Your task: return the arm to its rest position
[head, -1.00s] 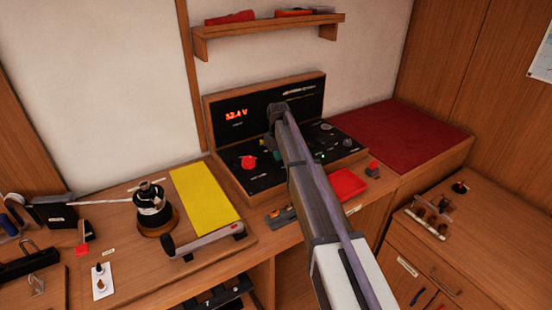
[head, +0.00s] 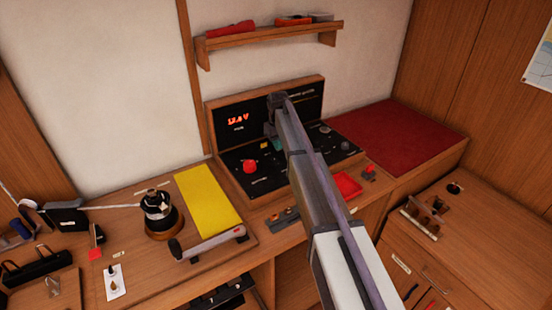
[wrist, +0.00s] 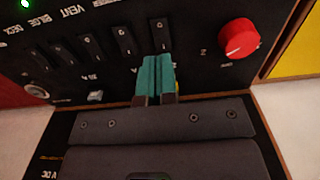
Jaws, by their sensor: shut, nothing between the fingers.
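My arm reaches from the lower right of the head view to the black control panel (head: 296,178) in its wooden case. My gripper (head: 271,142) is over the panel, with its teal fingertips pointing down. In the wrist view the teal fingers (wrist: 158,75) are pressed together with nothing between them. They are in front of a row of black rocker switches (wrist: 125,42), and I cannot tell whether they touch the panel. A red knob (wrist: 239,39) is to their right, and a green light (wrist: 25,4) glows at the top left. The arm hides part of the panel.
A shelf (head: 270,38) with red items is above the panel. The red cushion (head: 398,138) is bare.

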